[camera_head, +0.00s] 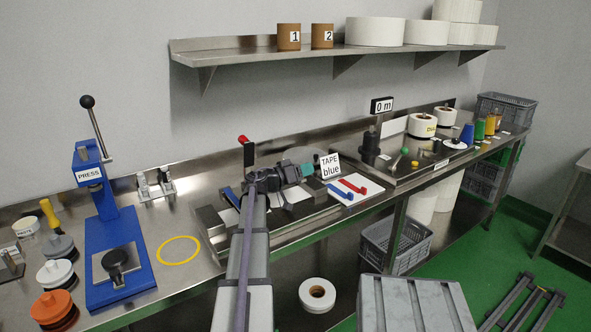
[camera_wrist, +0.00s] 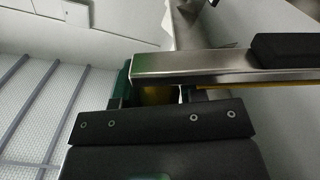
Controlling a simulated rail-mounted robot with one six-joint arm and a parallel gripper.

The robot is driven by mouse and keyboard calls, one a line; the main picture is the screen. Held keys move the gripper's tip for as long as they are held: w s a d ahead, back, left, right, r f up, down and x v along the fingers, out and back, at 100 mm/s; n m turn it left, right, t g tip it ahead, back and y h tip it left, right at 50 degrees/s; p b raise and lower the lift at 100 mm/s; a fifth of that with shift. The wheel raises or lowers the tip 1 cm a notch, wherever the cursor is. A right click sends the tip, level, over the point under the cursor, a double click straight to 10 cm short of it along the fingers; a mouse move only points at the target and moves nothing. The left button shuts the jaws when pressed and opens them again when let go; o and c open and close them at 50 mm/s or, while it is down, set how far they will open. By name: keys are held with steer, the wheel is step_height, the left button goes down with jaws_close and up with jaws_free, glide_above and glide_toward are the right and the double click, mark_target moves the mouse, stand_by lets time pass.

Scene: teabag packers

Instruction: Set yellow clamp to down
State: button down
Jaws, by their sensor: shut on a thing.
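In the wrist view my gripper (camera_wrist: 155,96) is shut on a dull yellow part (camera_wrist: 155,95), mostly hidden by the fingers and a steel bar. I cannot tell whether this part is the yellow clamp's handle. The steel bar (camera_wrist: 210,66) crosses just in front of the fingers and carries a black block (camera_wrist: 287,48); a thin yellow edge shows below it. In the head view my arm reaches over the tape station, and the fingertips cannot be made out. No yellow clamp is clearly visible there, so its position cannot be read.
The blue press (camera_head: 110,215) stands left of my arm, near a yellow ring (camera_head: 179,250) on the bench. A red knob (camera_head: 243,139) rises beside my arm. Blue (camera_head: 341,197) and red (camera_head: 353,186) pieces lie on the station's white plate, below the tape sign (camera_head: 330,167).

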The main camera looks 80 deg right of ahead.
steer(key=shift+a, duration=0.1)
stand_by(0.3)
steer(key=c, duration=0.8)
jaws_free()
steer(key=v, duration=0.7)
steer(key=shift+w+a, duration=0.15)
